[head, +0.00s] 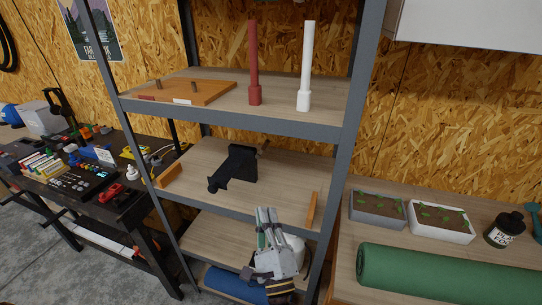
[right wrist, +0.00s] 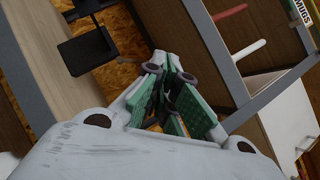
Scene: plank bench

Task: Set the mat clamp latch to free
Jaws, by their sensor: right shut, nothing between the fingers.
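A black device (head: 238,162) with a short brown lever (head: 263,147) at its back right stands on the middle shelf of the rack; it looks like the mat clamp latch, but no label shows. The lever's setting cannot be read. A black flat part (right wrist: 86,52), apparently of the same device, shows at the upper left in the right wrist view. My right gripper (head: 265,211) is in front of the rack, below and to the right of the device and apart from it. Its green-padded fingers (right wrist: 170,72) are shut and empty. My left gripper is out of view.
Orange blocks (head: 168,175) and (head: 312,210) stand at the shelf's ends. Grey rack posts (head: 345,150) flank the shelf. Above are a wooden board (head: 205,93), a red rod (head: 254,65) and a white rod (head: 306,65). A green roll (head: 440,272) lies right.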

